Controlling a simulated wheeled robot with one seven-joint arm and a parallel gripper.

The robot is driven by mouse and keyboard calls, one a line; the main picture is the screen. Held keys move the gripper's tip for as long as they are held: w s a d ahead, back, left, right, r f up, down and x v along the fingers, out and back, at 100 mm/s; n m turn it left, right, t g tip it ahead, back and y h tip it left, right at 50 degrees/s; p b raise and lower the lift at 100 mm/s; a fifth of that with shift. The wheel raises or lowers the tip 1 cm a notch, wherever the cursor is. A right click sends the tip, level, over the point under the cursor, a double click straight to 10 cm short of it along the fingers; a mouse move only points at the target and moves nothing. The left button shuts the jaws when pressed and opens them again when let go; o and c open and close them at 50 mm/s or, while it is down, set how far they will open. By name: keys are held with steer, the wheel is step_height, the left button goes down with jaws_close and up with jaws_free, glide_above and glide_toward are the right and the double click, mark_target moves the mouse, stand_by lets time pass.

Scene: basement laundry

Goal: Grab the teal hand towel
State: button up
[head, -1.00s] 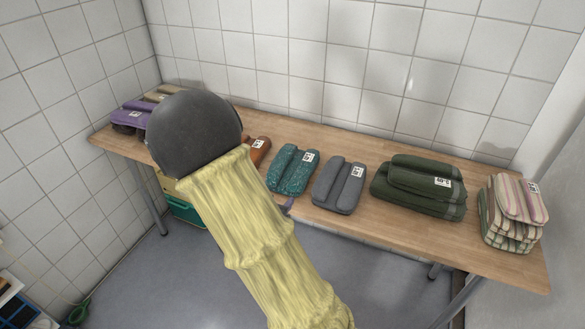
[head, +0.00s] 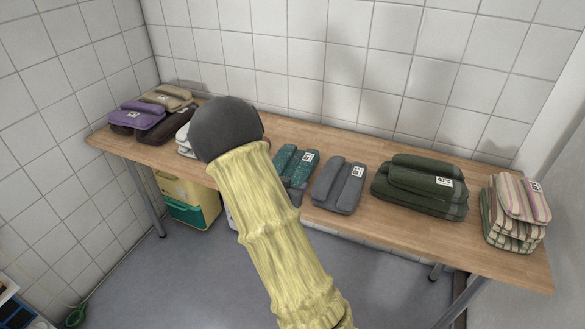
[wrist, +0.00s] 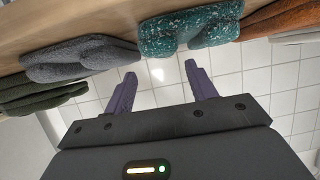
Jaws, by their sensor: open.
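The teal hand towel (head: 292,164) is a folded, speckled towel with a white tag, lying on the wooden table between my arm and a grey towel. My arm hides part of it in the head view. In the wrist view the teal towel (wrist: 190,30) shows at the top, just beyond the fingertips. My gripper (wrist: 160,72) is open with nothing between its two purple fingers. The fingers point toward the towel and appear apart from it. In the head view the gripper is mostly hidden behind my arm.
A grey towel (head: 339,186) lies right of the teal one, then dark green towels (head: 420,187) and a striped stack (head: 515,212). An orange towel (wrist: 278,20) lies on the teal towel's other side. Purple (head: 138,114) and tan (head: 167,97) towels lie at the table's (head: 395,219) left end.

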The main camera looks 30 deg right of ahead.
mark_target(295, 181)
steer(key=x, duration=0.5)
steer(key=shift+w+a+f, duration=0.1)
steer(key=shift+f, duration=0.25)
steer(key=shift+c, duration=0.3)
steer(key=shift+r, duration=0.1)
steer(key=c, duration=0.8)
step_height(295, 181, up, 10)
steer(key=shift+p, duration=0.75)
